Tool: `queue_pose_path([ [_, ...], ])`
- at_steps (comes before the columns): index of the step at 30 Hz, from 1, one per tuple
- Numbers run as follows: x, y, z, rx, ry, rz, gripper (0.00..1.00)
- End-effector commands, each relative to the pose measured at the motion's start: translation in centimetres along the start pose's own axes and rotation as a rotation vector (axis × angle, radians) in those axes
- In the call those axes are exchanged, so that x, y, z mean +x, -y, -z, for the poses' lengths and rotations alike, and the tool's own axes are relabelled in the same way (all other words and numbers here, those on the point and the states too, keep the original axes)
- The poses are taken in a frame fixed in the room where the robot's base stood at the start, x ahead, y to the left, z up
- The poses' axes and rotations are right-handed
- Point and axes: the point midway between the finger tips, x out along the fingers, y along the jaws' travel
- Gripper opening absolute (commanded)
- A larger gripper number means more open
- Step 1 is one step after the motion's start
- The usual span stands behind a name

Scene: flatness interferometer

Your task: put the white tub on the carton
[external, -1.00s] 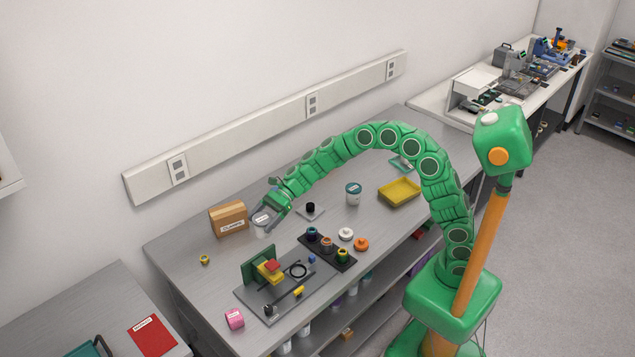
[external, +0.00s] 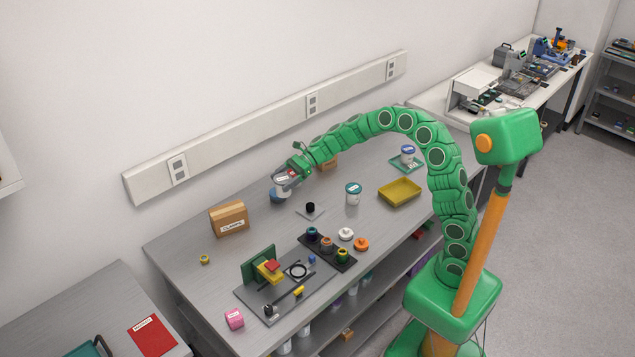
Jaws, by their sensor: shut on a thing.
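My gripper (external: 285,179) is shut on a white tub (external: 280,195) toward the back of the grey bench. The fingers hide its upper part. I cannot tell how high it is above the bench. A brown carton with a white label (external: 229,218) stands upright at the left, apart from the tub. A second brown box (external: 327,163) stands at the back, to the right of my gripper, partly hidden by my arm.
A teal-lidded tub (external: 353,193) and a yellow tray (external: 399,191) stand to the right. A blue-lidded tub (external: 407,152) sits on a green tray. A black holder (external: 327,250) and a grey plate (external: 285,288) with parts lie in front. Bench around the labelled carton is mostly clear.

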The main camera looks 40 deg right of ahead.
Motion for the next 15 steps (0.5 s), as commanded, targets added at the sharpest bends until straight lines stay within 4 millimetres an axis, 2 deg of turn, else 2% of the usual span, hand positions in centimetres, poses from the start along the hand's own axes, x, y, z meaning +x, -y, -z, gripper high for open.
queue_pose_path([
  [1, -1.6, 1.0, 0.4, 0.008, 0.001, 0.022, 0.51],
  [6, -6.5, 3.4, 1.6, 0.030, 0.001, 0.079, 0.51],
  [15, -15.4, 6.5, 3.9, 0.072, 0.001, 0.179, 0.51],
])
